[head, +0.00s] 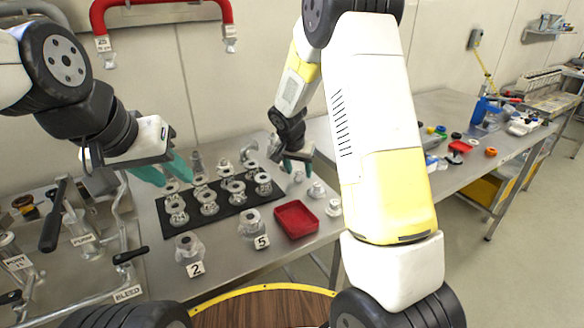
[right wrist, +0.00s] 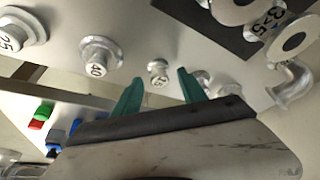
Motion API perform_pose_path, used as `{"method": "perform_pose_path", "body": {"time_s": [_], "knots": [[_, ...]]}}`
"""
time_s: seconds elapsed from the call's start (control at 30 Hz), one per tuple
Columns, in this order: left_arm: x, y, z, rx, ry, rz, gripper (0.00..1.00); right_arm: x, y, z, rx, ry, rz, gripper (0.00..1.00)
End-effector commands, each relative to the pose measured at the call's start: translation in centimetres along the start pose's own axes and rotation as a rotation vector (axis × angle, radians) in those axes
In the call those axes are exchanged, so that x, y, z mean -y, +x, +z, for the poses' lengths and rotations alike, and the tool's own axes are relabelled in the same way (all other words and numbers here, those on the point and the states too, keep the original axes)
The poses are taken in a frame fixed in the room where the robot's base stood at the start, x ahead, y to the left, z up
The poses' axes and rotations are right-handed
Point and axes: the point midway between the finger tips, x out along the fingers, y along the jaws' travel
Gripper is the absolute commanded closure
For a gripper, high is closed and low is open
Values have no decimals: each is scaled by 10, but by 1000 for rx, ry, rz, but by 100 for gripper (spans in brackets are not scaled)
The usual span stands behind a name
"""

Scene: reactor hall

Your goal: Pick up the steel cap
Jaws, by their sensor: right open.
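Several steel caps stand on the bench by the red tray. In the right wrist view, a small steel cap (right wrist: 158,72) with a hard-to-read number lies beyond and between my right gripper's teal fingertips (right wrist: 160,78). A cap marked 40 (right wrist: 98,55) and one marked 25 (right wrist: 22,28) lie to its left. In the head view, caps (head: 316,190) also show, with a smaller one (head: 298,177) just below my right gripper (head: 296,164). My right gripper is open and empty. My left gripper (head: 165,170) is open over the left of the black mat, with nothing visible in it.
A black mat (head: 238,210) holds several steel fittings. A red tray (head: 296,221) sits right of fittings tagged 2 (head: 189,249) and 5 (head: 253,229). Pipes and valves (head: 75,240) crowd the left. A second bench (head: 455,110) with loose parts stands at right.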

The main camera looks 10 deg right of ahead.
Motion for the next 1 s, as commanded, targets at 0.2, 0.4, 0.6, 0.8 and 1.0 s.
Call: {"method": "perform_pose_path", "body": {"time_s": [0.2, 0.4, 0.6, 0.8, 1.0], "knots": [[0, 0, 0, 0, 0, 0, 64, 0, 1, 0, -1, 0, -1, 51], [0, 0, 0, 0, 0, 0, 64, 0, 0, 0, -1, 0, -1, 90], [0, 0, 0, 0, 0, 0, 64, 0, 0, 0, -1, 0, -1, 100], [0, 0, 0, 0, 0, 0, 64, 0, -1, -1, -1, 0, -1, 100], [0, 0, 0, 0, 0, 0, 64, 0, -14, -7, -3, 0, -2, 100]]}}
